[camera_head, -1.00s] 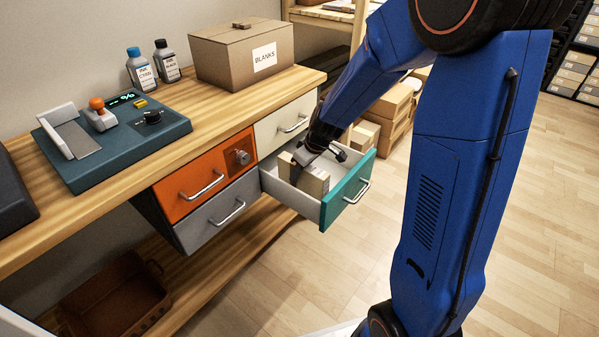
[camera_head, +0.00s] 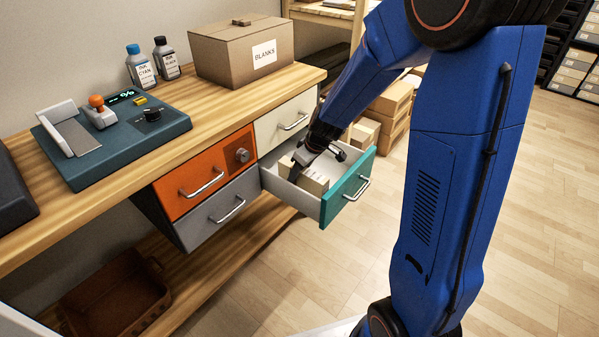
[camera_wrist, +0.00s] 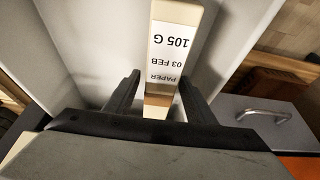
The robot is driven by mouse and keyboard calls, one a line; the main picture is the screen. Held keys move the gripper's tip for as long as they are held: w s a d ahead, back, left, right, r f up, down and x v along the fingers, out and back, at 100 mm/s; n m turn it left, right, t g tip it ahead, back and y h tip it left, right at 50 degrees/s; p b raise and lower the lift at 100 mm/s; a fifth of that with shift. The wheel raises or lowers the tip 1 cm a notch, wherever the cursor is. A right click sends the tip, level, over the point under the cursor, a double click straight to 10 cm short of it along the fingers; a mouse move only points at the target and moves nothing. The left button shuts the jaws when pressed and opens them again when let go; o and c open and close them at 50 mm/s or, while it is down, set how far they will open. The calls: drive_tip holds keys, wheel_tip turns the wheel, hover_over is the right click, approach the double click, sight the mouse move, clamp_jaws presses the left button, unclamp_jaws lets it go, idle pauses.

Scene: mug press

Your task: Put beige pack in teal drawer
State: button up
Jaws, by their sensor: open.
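The teal drawer (camera_head: 345,194) is pulled out from the lower right of the drawer unit. The beige pack (camera_head: 315,182) is inside it, lower than the drawer's rim. In the wrist view the pack (camera_wrist: 171,50), with a white label reading "PAPER 03 FEB 105 G", lies within the pale drawer walls. My gripper (camera_head: 300,158) reaches down into the drawer over the pack. In the wrist view its two fingers (camera_wrist: 158,90) are apart, one on each side of the pack's near end, with gaps showing. The pack's underside is hidden.
Above the teal drawer is a shut cream drawer (camera_head: 287,124). An orange drawer (camera_head: 205,175) and a grey drawer (camera_head: 222,212) are shut to its left. The bench top (camera_head: 220,105) holds a box marked BLANKS (camera_head: 243,55), two ink bottles and a teal press.

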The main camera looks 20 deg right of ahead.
drive_tip(key=shift+r, duration=0.45)
drive_tip(key=v, duration=1.1)
drive_tip(key=shift+r, duration=0.1)
drive_tip(key=s+d+r+m+h, duration=0.1)
drive_tip(key=s+d+r+m, duration=0.2)
drive_tip(key=s, duration=1.1)
drive_tip(key=s+d+r+m+t+h, duration=0.1)
drive_tip(key=s+r+m, duration=0.3)
drive_tip(key=s, duration=1.1)
drive_tip(key=shift+d+r+h, duration=0.3)
drive_tip(key=shift+d+r, duration=0.4)
drive_tip(key=shift+d, duration=0.2)
drive_tip(key=shift+s, duration=0.1)
drive_tip(key=o, duration=1.3)
